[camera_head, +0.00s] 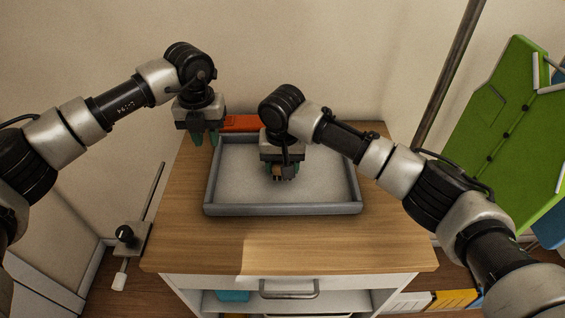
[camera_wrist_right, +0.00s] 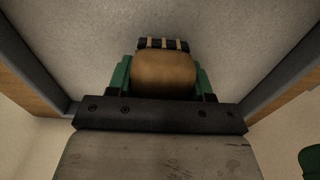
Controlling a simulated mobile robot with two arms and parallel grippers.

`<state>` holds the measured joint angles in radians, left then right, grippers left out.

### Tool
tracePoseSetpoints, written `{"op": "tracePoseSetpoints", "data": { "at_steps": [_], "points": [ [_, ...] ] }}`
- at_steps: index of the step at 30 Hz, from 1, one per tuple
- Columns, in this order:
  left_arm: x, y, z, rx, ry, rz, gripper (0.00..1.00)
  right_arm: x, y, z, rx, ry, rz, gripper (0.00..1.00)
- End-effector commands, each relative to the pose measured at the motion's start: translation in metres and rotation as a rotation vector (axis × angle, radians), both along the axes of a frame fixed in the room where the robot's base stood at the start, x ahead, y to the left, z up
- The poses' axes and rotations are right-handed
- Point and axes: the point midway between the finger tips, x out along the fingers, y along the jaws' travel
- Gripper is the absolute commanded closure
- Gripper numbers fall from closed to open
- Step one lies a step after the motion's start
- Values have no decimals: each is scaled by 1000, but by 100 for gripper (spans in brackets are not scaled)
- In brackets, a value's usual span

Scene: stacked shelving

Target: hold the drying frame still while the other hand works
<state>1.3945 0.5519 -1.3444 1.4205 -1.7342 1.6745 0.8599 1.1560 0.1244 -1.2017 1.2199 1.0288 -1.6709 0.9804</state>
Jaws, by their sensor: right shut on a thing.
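No thing is clearly a drying frame; a shallow grey tray (camera_head: 285,209) with raised walls lies on the wooden cabinet top. My right gripper (camera_head: 282,175) is over the middle of the tray, pointing down. Its green fingers are shut on a tan, rounded block (camera_wrist_right: 163,74), which also shows in the head view. A dark piece with light stripes (camera_wrist_right: 163,44) shows just beyond the block. Whether the block touches the tray floor I cannot tell. My left gripper (camera_head: 205,138) hangs at the tray's far left corner, its green fingers apart with nothing seen between them.
An orange-red thing (camera_head: 243,122) lies behind the tray, beside the left gripper. The wooden top (camera_head: 330,240) is bare in front of the tray. Below are a drawer handle (camera_head: 289,290) and an open shelf. A green panel (camera_head: 510,120) stands at the right, beside a slanted pole (camera_head: 447,75).

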Motion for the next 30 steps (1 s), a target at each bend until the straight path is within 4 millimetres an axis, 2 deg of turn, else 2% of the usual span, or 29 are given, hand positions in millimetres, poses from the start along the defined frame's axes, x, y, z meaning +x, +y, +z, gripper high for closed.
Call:
{"op": "tracePoseSetpoints", "data": {
  "at_steps": [5, 18, 24, 30],
  "points": [
    [0, 2, -14, 12, -1, 1, 74, 0, 0, 0, 0, 0, 0, 73],
    [0, 1, -74, 9, 0, -1, 74, 0, 0, 0, 0, 0, 0, 73],
    [0, 1, -86, 7, -1, -1, 74, 0, 0, 0, 0, 0, 0, 73],
    [0, 1, -89, 7, -1, -1, 74, 0, 0, 0, 0, 0, 0, 73]
  ]
}}
